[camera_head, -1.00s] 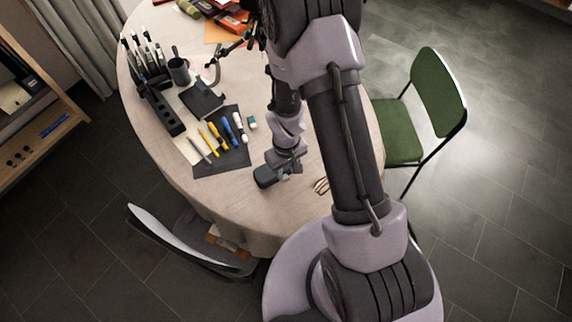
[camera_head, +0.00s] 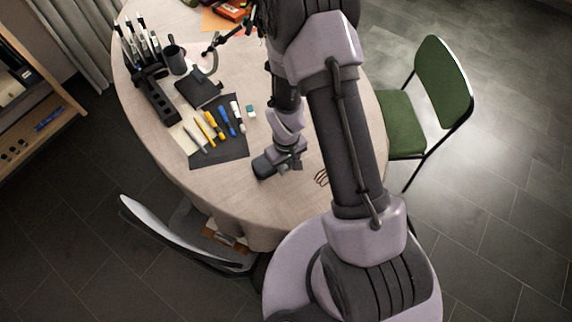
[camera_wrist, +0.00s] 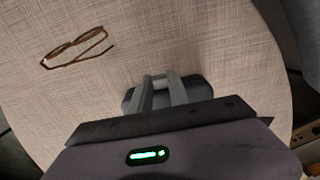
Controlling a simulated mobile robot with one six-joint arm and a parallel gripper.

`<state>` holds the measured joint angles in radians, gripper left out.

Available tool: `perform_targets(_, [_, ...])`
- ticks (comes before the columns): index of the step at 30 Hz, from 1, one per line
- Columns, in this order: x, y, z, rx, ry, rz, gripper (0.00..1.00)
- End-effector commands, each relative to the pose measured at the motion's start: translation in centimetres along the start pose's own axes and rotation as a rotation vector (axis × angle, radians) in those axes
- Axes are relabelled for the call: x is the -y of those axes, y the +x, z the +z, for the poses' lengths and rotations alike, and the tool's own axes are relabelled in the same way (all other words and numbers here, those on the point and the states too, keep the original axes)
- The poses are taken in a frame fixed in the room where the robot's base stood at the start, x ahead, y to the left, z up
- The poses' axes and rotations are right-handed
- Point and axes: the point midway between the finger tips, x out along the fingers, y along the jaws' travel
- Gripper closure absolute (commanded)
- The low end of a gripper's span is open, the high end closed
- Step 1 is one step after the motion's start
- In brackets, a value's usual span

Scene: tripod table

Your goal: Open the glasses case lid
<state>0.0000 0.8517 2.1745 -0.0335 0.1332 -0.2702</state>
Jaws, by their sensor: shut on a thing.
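The dark glasses case (camera_head: 262,167) stands near the front edge of the round table. It also shows in the wrist view (camera_wrist: 196,88), partly hidden behind my fingers and gripper body. My gripper (camera_head: 274,160) is over the case from the right, with its two grey fingers (camera_wrist: 158,88) close together on it. They are shut on the case's lid. How far the lid is raised cannot be told from these views.
Brown-framed glasses (camera_wrist: 76,48) lie on the table (camera_wrist: 220,45), right of the case in the head view (camera_head: 321,177). Several pens and markers (camera_head: 212,124) lie on a dark mat (camera_head: 232,152). A black holder (camera_head: 160,105) and cup (camera_head: 175,60) stand behind. A green chair (camera_head: 396,120) is at right.

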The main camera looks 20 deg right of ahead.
Motion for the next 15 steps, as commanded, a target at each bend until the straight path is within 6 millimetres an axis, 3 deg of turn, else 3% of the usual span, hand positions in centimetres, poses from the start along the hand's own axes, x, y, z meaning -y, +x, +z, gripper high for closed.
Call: perform_targets(15, [0.0,-1.6,-0.5,-0.001,0.0,0.0,0.86])
